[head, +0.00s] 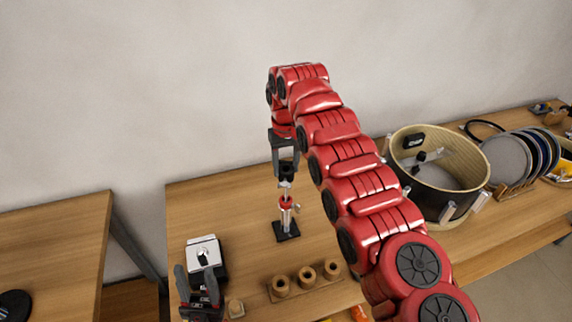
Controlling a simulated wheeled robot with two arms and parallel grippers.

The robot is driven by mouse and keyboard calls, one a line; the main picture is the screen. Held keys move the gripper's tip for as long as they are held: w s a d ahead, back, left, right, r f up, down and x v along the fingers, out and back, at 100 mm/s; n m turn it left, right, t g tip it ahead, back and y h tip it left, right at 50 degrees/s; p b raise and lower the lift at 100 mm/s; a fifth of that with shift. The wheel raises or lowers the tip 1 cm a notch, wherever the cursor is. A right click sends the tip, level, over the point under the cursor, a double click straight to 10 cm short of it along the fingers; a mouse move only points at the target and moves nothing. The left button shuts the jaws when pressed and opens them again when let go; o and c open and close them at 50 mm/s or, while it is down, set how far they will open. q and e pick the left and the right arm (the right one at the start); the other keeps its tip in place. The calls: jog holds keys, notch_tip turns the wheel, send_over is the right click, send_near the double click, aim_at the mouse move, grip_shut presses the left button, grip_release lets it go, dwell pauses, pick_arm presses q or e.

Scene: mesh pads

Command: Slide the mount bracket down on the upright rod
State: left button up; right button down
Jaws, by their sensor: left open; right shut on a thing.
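The upright rod (289,217) stands on a flat black base plate (287,232) on the wooden table. A red collar with a small silver knob sits partway up the rod. The dark mount bracket (287,172) is above the collar, in line with the rod. Whether the rod passes through it is too small to tell. My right gripper (286,160) points down from above and is shut on the bracket, its fingers hiding part of it. My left gripper (200,284) is open and empty at the lower left, in front of a black-and-white device, well apart from the rod.
The black-and-white device (204,250) is left of the rod. A wooden block with several round holders (305,278) lies in front of it. A wooden drum shell (465,160) and a rack of discs (507,160) stand at right. My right arm spans the middle.

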jog(key=shift+f+b, duration=1.65)
jog(key=shift+f, duration=0.6)
jog(key=shift+f+b, duration=1.45)
jog(key=shift+f, duration=0.75)
jog(key=shift+c, duration=1)
grip_release()
